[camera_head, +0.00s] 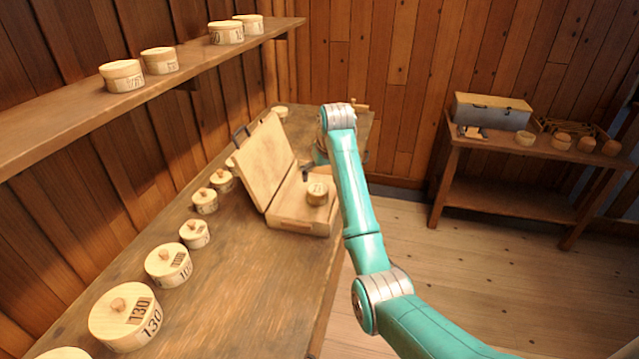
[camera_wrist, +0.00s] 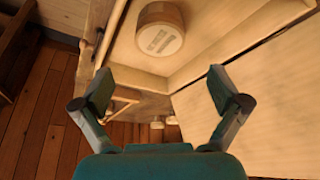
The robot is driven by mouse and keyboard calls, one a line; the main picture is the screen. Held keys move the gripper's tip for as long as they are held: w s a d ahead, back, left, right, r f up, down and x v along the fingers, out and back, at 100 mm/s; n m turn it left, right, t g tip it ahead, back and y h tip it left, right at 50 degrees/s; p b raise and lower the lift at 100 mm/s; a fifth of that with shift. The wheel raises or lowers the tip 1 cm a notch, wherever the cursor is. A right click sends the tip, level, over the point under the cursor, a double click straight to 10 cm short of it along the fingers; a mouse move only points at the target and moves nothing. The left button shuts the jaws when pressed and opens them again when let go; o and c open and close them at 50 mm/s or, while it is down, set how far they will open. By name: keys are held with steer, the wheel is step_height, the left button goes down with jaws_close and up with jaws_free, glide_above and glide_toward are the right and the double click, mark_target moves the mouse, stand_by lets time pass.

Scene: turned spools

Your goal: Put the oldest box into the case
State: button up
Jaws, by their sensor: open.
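The wooden case (camera_head: 290,224) stands open on the long bench, its lid (camera_head: 263,160) tilted up on the left. A small round wooden box (camera_head: 317,187) with a printed number sits inside it; it also shows in the wrist view (camera_wrist: 160,38), near a corner of the case. My gripper (camera_wrist: 160,84) is open and empty, its fingers apart from that box. In the head view my gripper is at the case's far side, partly hidden by my arm. A large lidded box (camera_head: 118,312) marked 130 and a smaller box (camera_head: 165,268), seemingly marked 100, stand on the near bench.
More round boxes line the bench, including one (camera_head: 194,236) left of the case. Several stand on the wall shelf (camera_head: 60,115). A side table (camera_head: 515,205) at right holds a grey chest (camera_head: 490,115) and small round pots (camera_head: 561,142). Open floor lies between bench and table.

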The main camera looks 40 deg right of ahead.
steer(key=shift+v, duration=1.25)
steer(key=shift+s, duration=0.1)
